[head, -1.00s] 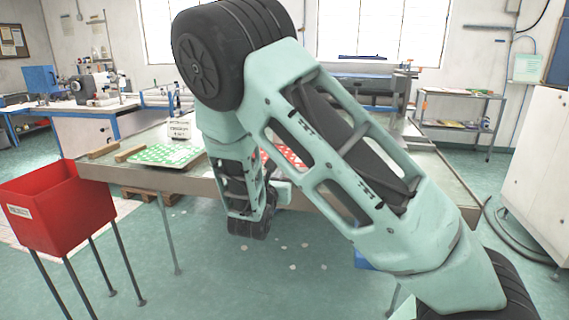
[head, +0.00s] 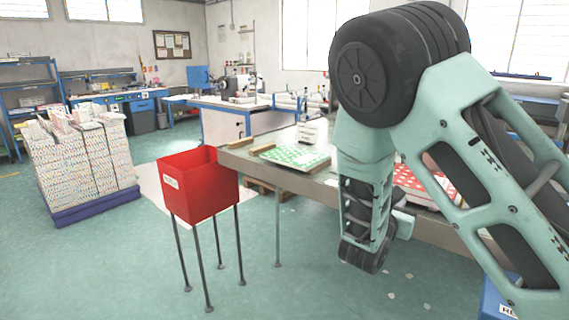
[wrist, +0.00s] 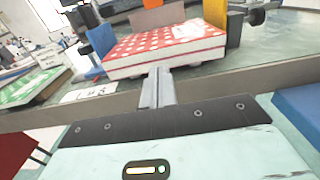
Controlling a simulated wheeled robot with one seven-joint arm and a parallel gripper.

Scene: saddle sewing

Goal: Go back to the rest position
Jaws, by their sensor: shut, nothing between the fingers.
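My gripper (wrist: 158,88) shows in the wrist view with its fingers together and nothing between them. It points toward the edge of the work table, just in front of a red-and-white patterned stack (wrist: 165,48). In the head view my arm is folded down in front of the table on the right side, and the gripper's fingers are hidden behind the arm's lower links.
The work table (head: 318,178) carries a green-and-white patterned stack (head: 296,157), a white sign (head: 311,133) and the red-and-white stack (head: 420,188). A red bin on legs (head: 205,190) stands left of it. A pallet load (head: 85,160) stands farther left. Floor between them is clear.

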